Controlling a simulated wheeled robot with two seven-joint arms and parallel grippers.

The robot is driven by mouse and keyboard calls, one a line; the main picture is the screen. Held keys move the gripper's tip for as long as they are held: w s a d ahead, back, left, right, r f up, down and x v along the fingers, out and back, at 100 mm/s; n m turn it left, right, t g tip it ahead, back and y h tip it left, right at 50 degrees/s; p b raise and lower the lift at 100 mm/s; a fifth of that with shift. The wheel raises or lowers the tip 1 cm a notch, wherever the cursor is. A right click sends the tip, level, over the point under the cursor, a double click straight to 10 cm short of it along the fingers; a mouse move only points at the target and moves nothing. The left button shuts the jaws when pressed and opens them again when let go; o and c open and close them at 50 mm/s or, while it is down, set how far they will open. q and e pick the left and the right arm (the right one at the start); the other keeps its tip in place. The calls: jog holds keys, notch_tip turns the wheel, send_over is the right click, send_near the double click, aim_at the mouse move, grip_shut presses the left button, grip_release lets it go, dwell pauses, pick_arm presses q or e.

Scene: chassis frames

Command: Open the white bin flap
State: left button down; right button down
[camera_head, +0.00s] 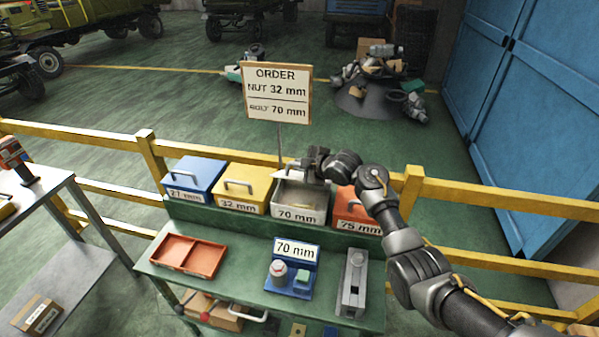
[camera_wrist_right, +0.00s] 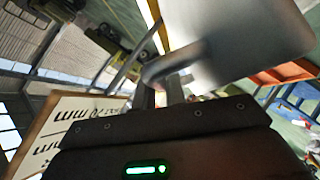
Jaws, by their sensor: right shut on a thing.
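The white bin (camera_head: 299,214), labelled 70 mm, stands on the green shelf between the yellow 32 mm and the orange 75 mm bins. Its flap (camera_head: 287,176) is tilted up, and part of the dark inside shows below it. My right gripper (camera_head: 309,170) is above the bin, shut on the flap's handle. In the right wrist view, the pale flap (camera_wrist_right: 245,45) fills the upper right and its handle (camera_wrist_right: 163,68) runs to the jaws. The fingertips are mostly hidden there. My left gripper is not in view.
The order sign (camera_head: 277,92) stands just behind the bins. The blue bin (camera_head: 196,178) and yellow bin (camera_head: 243,187) are on the left, the orange bin (camera_head: 355,212) on the right. A red tray (camera_head: 187,254) and a blue 70 mm fixture (camera_head: 291,277) sit on the green bench.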

jog(key=shift+w+d+r, duration=0.1)
jog(key=shift+w+r, duration=0.15)
jog(key=shift+w, duration=0.05)
jog(key=c, duration=1.5)
grip_release()
jog(key=shift+o, duration=0.2)
jog(key=shift+d, duration=0.1)
jog(key=b+v, duration=0.1)
jog(key=v, duration=0.9)
jog(key=shift+s+d+r, duration=0.15)
jog(key=shift+s+r, duration=0.05)
jog(key=shift+r, duration=0.1)
